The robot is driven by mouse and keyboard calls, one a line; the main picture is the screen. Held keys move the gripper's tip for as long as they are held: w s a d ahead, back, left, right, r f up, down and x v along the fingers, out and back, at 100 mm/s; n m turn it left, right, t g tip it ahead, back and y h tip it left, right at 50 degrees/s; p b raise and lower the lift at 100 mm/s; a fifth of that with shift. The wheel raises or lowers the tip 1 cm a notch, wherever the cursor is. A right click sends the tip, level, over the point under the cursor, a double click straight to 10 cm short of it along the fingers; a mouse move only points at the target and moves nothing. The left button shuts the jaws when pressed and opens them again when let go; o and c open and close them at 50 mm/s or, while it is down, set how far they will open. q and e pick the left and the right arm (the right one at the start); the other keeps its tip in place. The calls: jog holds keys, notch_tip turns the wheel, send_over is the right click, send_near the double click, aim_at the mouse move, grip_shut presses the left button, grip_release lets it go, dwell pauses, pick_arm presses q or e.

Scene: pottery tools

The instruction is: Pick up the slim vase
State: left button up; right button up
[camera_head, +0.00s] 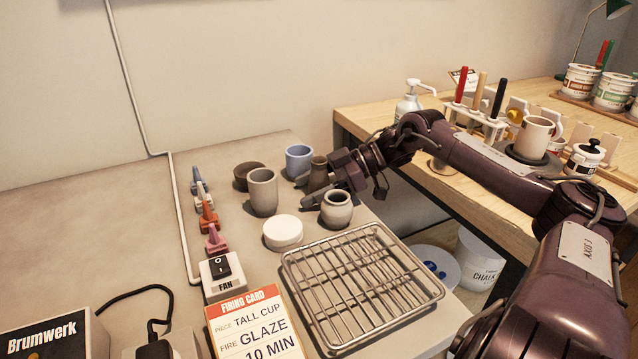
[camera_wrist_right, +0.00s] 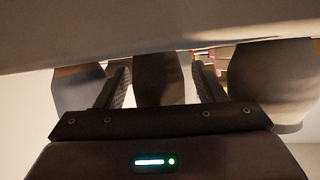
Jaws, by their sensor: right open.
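The slim vase (camera_head: 318,172) is a dark brown vessel standing upright on the grey counter, between the blue cup and the small round pot. My right gripper (camera_head: 306,190) reaches in from the right at the vase's height and partly hides it. In the right wrist view the picture is upside down, and the dark vase (camera_wrist_right: 158,80) stands between the two spread fingers of the right gripper (camera_wrist_right: 161,75). The gripper is open, with gaps visible on both sides of the vase. My left gripper is not in view.
A wire rack (camera_head: 362,285) lies in front.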

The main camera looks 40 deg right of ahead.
jog(key=shift+c, duration=0.4)
jog(key=c, duration=1)
